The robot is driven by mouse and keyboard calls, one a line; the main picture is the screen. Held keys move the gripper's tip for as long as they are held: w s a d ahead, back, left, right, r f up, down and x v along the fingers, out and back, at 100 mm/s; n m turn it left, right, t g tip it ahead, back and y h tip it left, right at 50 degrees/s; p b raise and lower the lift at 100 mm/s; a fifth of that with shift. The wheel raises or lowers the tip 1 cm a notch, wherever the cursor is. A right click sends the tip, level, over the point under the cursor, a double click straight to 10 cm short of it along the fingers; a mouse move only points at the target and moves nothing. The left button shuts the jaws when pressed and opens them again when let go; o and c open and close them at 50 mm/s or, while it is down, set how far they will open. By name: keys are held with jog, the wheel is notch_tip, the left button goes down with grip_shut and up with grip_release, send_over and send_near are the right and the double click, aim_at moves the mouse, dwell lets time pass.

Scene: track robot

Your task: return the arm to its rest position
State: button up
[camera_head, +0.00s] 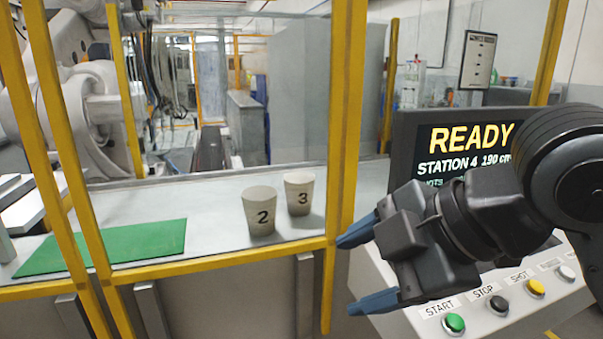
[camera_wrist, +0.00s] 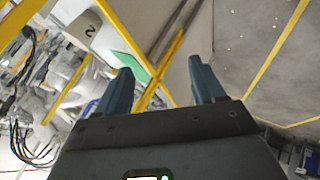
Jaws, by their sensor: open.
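My gripper (camera_head: 357,270) is at the right in the head view, in front of the control panel and a yellow frame post. Its two blue fingers are spread apart with nothing between them. In the wrist view the fingers of my gripper (camera_wrist: 166,88) are also apart and empty. My dark arm comes in from the right edge and covers part of the screen (camera_head: 403,150), which reads READY and STATION 4. The gripper hangs above and left of the row of buttons and appears not to touch them.
Cups marked 2 (camera_head: 259,205) and 3 (camera_head: 299,190) stand on the counter behind the yellow frame (camera_head: 225,260). A green mat (camera_head: 110,245) lies at left. The panel has a green START button (camera_head: 454,323), a black STOP button (camera_head: 498,304) and a yellow SHOT button (camera_head: 536,287).

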jog(key=a+m+t+y, duration=0.5)
jog(key=m+t, duration=0.1)
jog(key=m, duration=0.4)
jog(key=s+d+f+m+t+h, duration=0.3)
jog(key=s+d+f+m+h, duration=0.15)
jog(key=s+f+m, duration=0.2)
jog(key=s+d+f+m+t+h, duration=0.2)
jog(key=s+d+f+m+h, duration=0.3)
jog(key=f, duration=0.3)
jog(key=s+d+f, duration=0.1)
jog(key=s+d, duration=0.2)
jog(key=s, duration=0.4)
jog(key=s+d+f+g+h, duration=0.1)
jog(key=s+d, duration=0.2)
jog(key=s, duration=0.4)
jog(key=s+d+f+h, duration=0.1)
jog(key=s+d+f, duration=0.1)
jog(key=s+d, duration=0.2)
jog(key=f+v, duration=0.1)
jog(key=v, duration=0.2)
jog(key=shift+s+r, duration=0.2)
jog(key=shift+s, duration=0.25)
